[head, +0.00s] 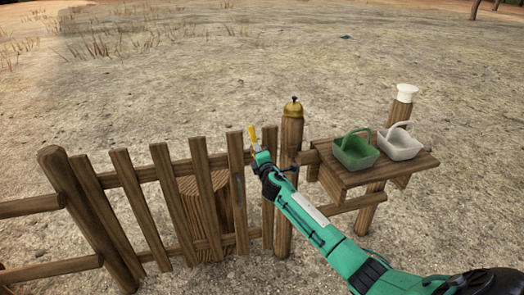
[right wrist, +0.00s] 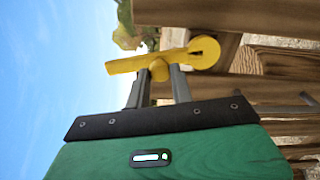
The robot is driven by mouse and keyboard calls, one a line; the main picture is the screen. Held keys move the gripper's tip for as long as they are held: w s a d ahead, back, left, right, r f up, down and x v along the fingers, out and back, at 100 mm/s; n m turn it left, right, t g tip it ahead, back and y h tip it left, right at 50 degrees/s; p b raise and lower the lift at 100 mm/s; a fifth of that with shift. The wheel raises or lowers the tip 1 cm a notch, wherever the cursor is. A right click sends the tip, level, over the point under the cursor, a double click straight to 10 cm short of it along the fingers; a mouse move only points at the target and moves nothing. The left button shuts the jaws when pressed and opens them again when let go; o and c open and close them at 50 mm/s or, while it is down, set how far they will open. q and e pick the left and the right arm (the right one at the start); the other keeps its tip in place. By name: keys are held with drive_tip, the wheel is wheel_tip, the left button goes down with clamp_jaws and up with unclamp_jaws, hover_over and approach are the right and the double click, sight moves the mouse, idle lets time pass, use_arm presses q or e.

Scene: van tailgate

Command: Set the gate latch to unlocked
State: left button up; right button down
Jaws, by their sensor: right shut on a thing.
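The yellow gate latch (head: 252,133) stands roughly upright near the top of the wooden gate (head: 202,180), just left of the gate post. In the right wrist view the latch (right wrist: 128,64) is a flat yellow bar with a round pivot end and a small knob (right wrist: 159,70) on its side. My right gripper (head: 258,150) reaches in from the lower right in the head view. In the right wrist view its two fingers (right wrist: 158,82) close on the knob. The latch's lower part is hidden by my gripper in the head view. My left gripper is not in view.
A brass bell (head: 293,109) tops the gate post (head: 290,150). A wooden shelf (head: 365,178) to the right carries a green basket (head: 355,150) and a white basket (head: 400,143). A stump (head: 207,215) stands behind the gate. Open dirt ground lies beyond.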

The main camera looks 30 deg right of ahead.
drive_tip(key=shift+w+a+f+n, duration=0.1)
drive_tip(key=shift+a+n, duration=0.25)
drive_tip(key=shift+n, duration=0.35)
drive_tip(key=c, duration=1.2)
unclamp_jaws()
drive_tip(key=v, duration=1.3)
drive_tip(key=shift+s, duration=0.4)
drive_tip(key=shift+f, duration=0.1)
